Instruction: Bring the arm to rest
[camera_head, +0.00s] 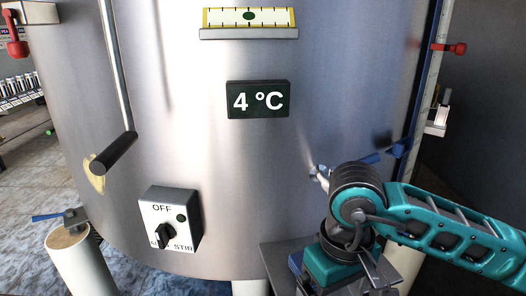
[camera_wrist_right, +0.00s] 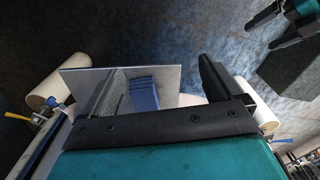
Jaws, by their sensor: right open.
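My right arm comes in from the right in the head view and bends down in front of the steel tank (camera_head: 300,150). Its fingers are hidden there behind the wrist. In the right wrist view my right gripper (camera_wrist_right: 160,90) is open, its black fingers well apart. A grey plate (camera_wrist_right: 82,80) and a blue ribbed piece (camera_wrist_right: 143,93) show beyond and between them; I cannot tell whether the fingers touch either. Dark fingers on a teal body, apparently my left gripper (camera_wrist_right: 272,25), show apart at the top right of that view. The head view does not show my left arm.
The tank carries a 4 °C display (camera_head: 258,99), an OFF/STIR switch (camera_head: 171,218) and a black handle (camera_head: 113,154). A blue lever (camera_head: 378,157) lies close behind my right wrist. A grey ledge (camera_head: 284,258) is below it.

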